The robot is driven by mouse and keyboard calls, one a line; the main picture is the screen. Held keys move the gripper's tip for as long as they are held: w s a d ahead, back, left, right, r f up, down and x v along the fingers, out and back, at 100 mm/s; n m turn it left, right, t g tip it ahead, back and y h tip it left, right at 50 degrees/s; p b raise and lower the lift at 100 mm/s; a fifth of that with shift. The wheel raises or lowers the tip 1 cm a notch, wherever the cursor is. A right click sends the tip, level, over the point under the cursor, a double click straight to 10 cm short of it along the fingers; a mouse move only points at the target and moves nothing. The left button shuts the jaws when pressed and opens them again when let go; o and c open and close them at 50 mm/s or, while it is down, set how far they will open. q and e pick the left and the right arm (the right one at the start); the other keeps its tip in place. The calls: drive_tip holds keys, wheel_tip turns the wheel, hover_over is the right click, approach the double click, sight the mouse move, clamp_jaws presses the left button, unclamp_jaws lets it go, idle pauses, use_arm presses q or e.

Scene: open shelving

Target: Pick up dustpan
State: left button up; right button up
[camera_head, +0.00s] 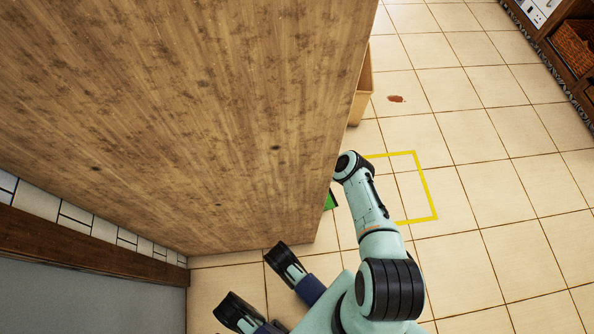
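A small green piece (330,201) shows at the right edge of the wooden panel, low near the floor. It may be the dustpan, but most of it is hidden and I cannot tell its shape. My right arm reaches up past it from the bottom, and its wrist end is beside the panel edge. The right gripper itself does not show. Two parallel dark-tipped parts at the lower left look like the spread fingers of my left gripper (254,276). They stand apart with nothing between them, away from the green piece.
A large wooden panel (190,110) fills the upper left and blocks the view behind it. A tan bin (363,90) stands past its edge. Shelving with a wicker basket (574,45) is far right.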

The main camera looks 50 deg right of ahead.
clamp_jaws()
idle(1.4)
